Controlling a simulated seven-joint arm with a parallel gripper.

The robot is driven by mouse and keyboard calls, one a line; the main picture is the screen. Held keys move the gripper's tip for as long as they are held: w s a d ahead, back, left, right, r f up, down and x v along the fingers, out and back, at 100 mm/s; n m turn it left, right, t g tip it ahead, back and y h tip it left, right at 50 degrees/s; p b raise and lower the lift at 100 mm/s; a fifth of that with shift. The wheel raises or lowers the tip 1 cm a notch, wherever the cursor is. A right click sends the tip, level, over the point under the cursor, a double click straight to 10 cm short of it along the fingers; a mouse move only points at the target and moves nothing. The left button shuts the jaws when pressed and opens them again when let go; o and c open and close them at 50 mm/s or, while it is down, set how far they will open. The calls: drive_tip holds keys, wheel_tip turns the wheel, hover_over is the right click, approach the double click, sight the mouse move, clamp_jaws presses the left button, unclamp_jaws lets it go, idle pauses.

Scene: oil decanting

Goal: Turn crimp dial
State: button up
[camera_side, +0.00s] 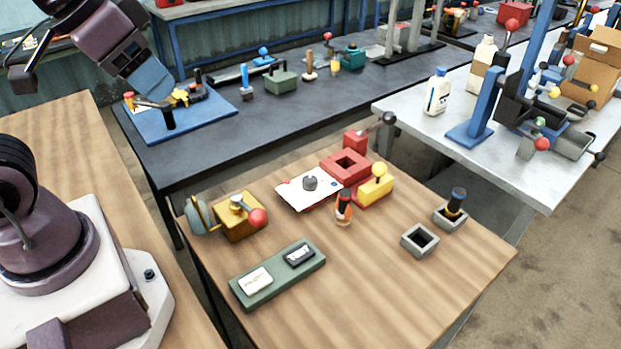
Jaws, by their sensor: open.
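A dark grey round knob (310,183) stands on a white plate (291,195) near the back of the wooden table; it is the only dial-like part I can make out there. The plate carries small coloured marks, too small to read. My gripper (22,76) is at the upper left edge of the view, high up and far from the knob. It is open, with nothing seen in it.
A red block with a square opening (345,165), a yellow block with a ball lever (376,187) and a small orange-and-black bottle (343,208) crowd the plate. A brass box with a red ball (237,217) stands left. A green tray (279,277) lies in front.

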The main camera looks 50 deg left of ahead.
drive_tip(key=shift+o, duration=0.8)
drive_tip(key=shift+f, duration=0.1)
drive_tip(key=n+g+y, duration=0.2)
drive_tip(key=n+y, duration=0.1)
drive_tip(key=n, duration=0.4)
approach(309, 179)
drive_tip(key=x, duration=0.9)
drive_tip(key=shift+w+f, duration=0.1)
drive_tip(key=shift+f, duration=0.15)
drive_tip(key=shift+h, duration=0.3)
